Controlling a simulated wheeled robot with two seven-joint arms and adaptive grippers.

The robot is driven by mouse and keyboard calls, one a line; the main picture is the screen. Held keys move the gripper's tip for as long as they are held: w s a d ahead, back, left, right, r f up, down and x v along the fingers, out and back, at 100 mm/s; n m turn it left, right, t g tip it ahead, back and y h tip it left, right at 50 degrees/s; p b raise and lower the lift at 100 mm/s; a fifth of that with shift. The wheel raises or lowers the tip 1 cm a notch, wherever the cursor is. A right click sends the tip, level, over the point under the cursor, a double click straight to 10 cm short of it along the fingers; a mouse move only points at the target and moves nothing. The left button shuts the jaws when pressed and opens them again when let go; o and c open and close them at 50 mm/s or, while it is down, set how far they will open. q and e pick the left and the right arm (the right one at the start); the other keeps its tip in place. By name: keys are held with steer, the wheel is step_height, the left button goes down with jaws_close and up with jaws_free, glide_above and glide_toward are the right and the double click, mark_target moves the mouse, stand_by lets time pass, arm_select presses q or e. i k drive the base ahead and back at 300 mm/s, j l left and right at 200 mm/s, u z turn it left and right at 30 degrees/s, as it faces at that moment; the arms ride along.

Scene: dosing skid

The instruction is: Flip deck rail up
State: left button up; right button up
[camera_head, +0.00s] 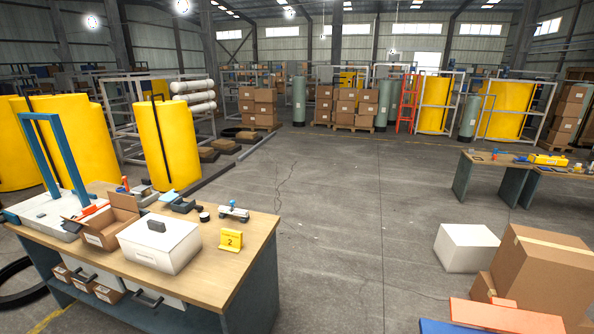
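I cannot tell for sure which part is the deck rail. A blue rectangular frame (82,172) stands upright, slightly tilted, at the left end of the near workbench (262,226). It rises by a light grey unit (40,212) with red-orange parts. The cardboard box in front hides part of that unit. Neither of my grippers is in the picture, so I cannot see how they stand.
An open cardboard box (107,222), a white lidded box (160,246) and a yellow "2" marker (231,241) stand on the bench. Cartons (541,275) and a white block (466,247) stand at right. The middle floor (340,220) is clear.

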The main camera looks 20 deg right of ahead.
mark_target(503, 314)
steer(key=i+z, duration=0.25)
steer(key=z, duration=0.2)
steer(key=i+z, duration=0.25)
steer(key=z, duration=0.2)
steer(key=i+z, duration=0.2)
steer(key=z, duration=0.2)
steer(key=i+j+z, duration=0.2)
steer(key=z, duration=0.25)
steer(key=i+j+z, duration=0.15)
steer(key=z, duration=0.3)
steer(key=i+j+z, duration=0.25)
steer(key=z, duration=0.2)
steer(key=i+j+z, duration=0.25)
steer(key=z, duration=0.2)
steer(key=i+j+z, duration=0.1)
steer(key=j+z, duration=0.3)
steer(key=i+j+z, duration=0.15)
steer(key=j+z, duration=0.2)
steer(key=j, duration=0.35)
steer(key=j+z, duration=0.3)
steer(key=j, duration=0.45)
steer(key=k+j, duration=0.1)
steer(key=j, duration=0.85)
steer(key=k+z, duration=0.05)
